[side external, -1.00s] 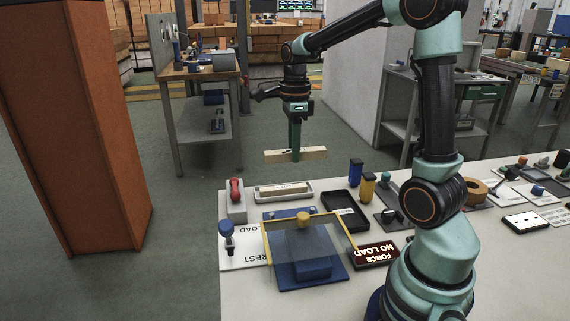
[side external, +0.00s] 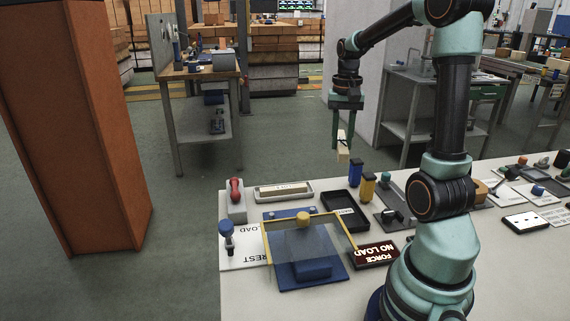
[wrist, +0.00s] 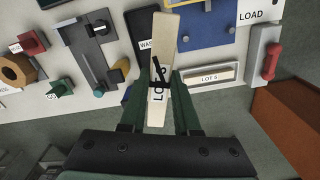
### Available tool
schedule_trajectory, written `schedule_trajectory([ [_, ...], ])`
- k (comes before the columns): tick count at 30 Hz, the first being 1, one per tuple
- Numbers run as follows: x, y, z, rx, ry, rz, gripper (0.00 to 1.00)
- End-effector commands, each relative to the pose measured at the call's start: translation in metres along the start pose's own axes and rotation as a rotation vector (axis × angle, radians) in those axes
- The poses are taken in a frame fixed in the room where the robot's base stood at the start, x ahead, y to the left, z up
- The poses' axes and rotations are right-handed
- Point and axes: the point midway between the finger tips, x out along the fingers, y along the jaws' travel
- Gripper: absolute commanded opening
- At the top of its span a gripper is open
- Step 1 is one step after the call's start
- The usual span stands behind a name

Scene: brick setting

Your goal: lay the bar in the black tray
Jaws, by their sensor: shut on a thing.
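My gripper (side external: 343,142) is shut on a pale wooden bar (side external: 343,156) and holds it in the air past the far edge of the bench. The bar points roughly towards the side camera. In the wrist view the bar (wrist: 163,40) runs between the fingers, with black lettering and a black mark on its face. The black tray (side external: 354,223) lies on the bench, nearer the side camera than the bar and lower, with a white label inside. In the wrist view the black tray (wrist: 137,22) is partly hidden behind the bar.
Blue and yellow upright blocks (side external: 368,187) stand beside the tray. A pale holder (side external: 284,191) marked LOT 5 lies to its left. A clear guard with a yellow frame (side external: 300,243) stands over a blue plate. A dark display (side external: 376,254) reads NO LOAD.

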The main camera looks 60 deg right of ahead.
Motion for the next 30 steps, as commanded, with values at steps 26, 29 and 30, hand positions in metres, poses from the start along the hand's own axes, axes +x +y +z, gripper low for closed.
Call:
schedule_trajectory([
  [26, 0.110, 0.028, -0.005, -0.297, -0.008, 0.001, 0.00],
  [29, 0.133, 0.028, -0.005, -0.297, -0.007, 0.001, 0.00],
  [30, 0.140, 0.028, -0.005, -0.296, -0.007, 0.001, 0.00],
])
